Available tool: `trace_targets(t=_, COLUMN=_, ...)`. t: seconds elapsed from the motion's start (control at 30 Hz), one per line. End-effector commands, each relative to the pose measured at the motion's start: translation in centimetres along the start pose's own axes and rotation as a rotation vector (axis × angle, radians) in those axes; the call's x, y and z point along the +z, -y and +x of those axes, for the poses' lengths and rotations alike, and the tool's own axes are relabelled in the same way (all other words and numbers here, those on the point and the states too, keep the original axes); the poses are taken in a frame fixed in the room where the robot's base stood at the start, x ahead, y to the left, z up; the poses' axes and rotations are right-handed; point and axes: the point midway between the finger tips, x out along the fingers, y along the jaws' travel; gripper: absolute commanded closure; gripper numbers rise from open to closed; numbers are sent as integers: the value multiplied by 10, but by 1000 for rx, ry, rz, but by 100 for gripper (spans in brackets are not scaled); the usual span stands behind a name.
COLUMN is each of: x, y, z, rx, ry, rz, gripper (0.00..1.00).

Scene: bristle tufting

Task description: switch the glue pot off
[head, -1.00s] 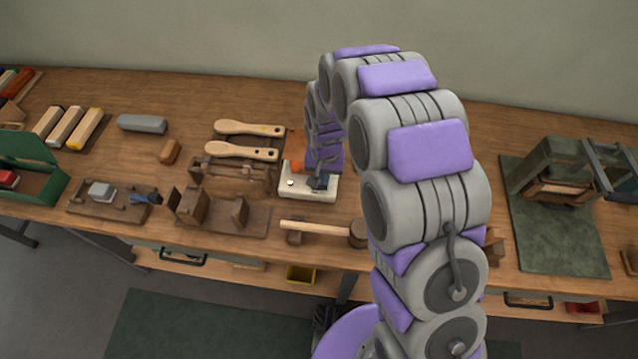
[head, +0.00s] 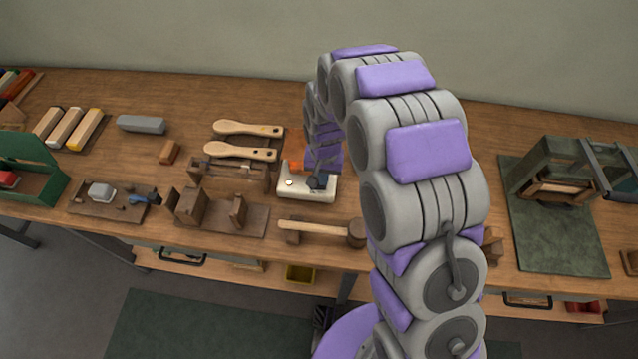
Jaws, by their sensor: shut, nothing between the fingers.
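The glue pot's cream base (head: 305,195) stands on the wooden bench, with a small round light-coloured knob or button (head: 290,183) at its front left. An orange part (head: 296,166) shows at the back of the base, beside my arm. My gripper (head: 317,184) is small and dark, shut and empty, over the right part of the base. I cannot tell whether it touches the base. My arm and gripper hide the back right of the glue pot and any switch beneath them.
A mallet (head: 315,230) lies in front of the glue pot. A wooden jig (head: 225,212) and two paddle-shaped handles (head: 240,152) are to its left. A green mat (head: 555,235) with a press-like frame is at the right. Bare bench lies behind the handles.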

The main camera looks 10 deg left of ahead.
Motion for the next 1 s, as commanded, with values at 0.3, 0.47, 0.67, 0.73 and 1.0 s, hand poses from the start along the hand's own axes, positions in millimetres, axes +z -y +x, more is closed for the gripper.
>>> trace_targets(t=0.3, x=0, y=1, z=1, rx=1, ry=0, rz=-1, gripper=100)
trace_targets(t=0.47, x=0, y=1, z=2, rx=1, ry=0, rz=0, gripper=100)
trace_targets(t=0.67, x=0, y=0, z=4, rx=1, ry=1, rz=0, gripper=100)
trace_targets(t=0.73, x=0, y=0, z=5, rx=1, ry=1, rz=0, gripper=100)
trace_targets(t=1.0, x=0, y=0, z=9, rx=1, ry=2, rz=0, gripper=100)
